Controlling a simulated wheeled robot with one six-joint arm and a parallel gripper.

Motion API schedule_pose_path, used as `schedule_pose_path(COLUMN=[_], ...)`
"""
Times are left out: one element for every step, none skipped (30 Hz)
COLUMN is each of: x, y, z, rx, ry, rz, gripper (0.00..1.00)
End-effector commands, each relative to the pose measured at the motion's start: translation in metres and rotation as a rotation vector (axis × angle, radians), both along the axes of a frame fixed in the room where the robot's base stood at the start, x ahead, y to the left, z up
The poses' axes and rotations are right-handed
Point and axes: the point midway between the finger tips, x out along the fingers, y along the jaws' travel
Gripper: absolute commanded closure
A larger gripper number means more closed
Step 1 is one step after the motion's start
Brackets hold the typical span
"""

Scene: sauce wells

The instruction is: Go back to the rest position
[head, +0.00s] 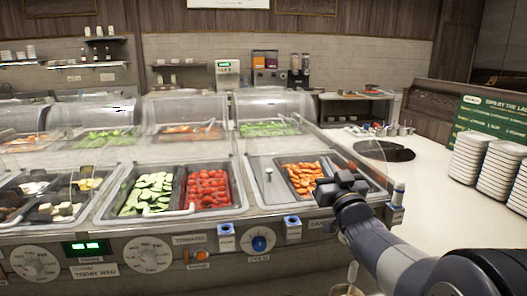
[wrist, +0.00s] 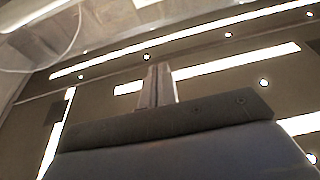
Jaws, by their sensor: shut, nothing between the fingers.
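My arm (head: 390,245) reaches in from the bottom right of the head view. Its dark end, with my gripper (head: 343,182), is in front of the right end of the salad counter, near the pan of orange pieces (head: 303,176). The finger shapes are hard to make out there. In the wrist view my gripper (wrist: 157,72) has its two fingers together with nothing between them. Behind them are only the ceiling, with long light strips and small round lamps, and part of a clear curved cover at the top left.
The salad counter (head: 150,240) has clear sneeze guards and pans of cucumber (head: 148,194) and tomato (head: 206,188). Blue-topped holders (head: 292,226) are on its front. Plate stacks (head: 470,158) and a green sign (head: 488,122) stand on the right counter (head: 440,205), whose middle is bare.

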Motion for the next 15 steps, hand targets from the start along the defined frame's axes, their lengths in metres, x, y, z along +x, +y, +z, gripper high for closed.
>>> schedule_pose_path(x=[0.001, 0.001, 0.002, 0.002, 0.003, 0.003, 0.004, 0.004, 0.005, 0.005, 0.006, 0.006, 0.007, 0.007, 0.008], y=[0.0, 0.0, 0.001, 0.001, 0.001, 0.001, 0.001, 0.001, 0.001, 0.001, 0.001, 0.001, 0.002, 0.002, 0.002], z=[0.008, 0.01, 0.012, 0.014, 0.016, 0.018, 0.02, 0.021, 0.023, 0.025, 0.027, 0.029, 0.03, 0.032, 0.036], rx=[-0.001, -0.002, -0.002, -0.003, -0.004, -0.005, -0.006, -0.006, -0.008, -0.009, -0.01, -0.011, -0.012, -0.012, -0.014], ry=[0.007, 0.011, 0.016, 0.02, 0.024, 0.029, 0.033, 0.036, 0.042, 0.046, 0.05, 0.056, 0.06, 0.063, 0.062], rz=[0.0, 0.0, 0.0, 0.0, 0.0, 0.0, 0.0, 0.0, 0.0, 0.0, 0.0, 0.0, 0.0, 0.0, 0.0], gripper=[1.0, 1.0, 1.0, 1.0, 1.0, 1.0, 1.0, 1.0, 1.0, 1.0, 1.0, 1.0, 1.0, 1.0, 1.0])
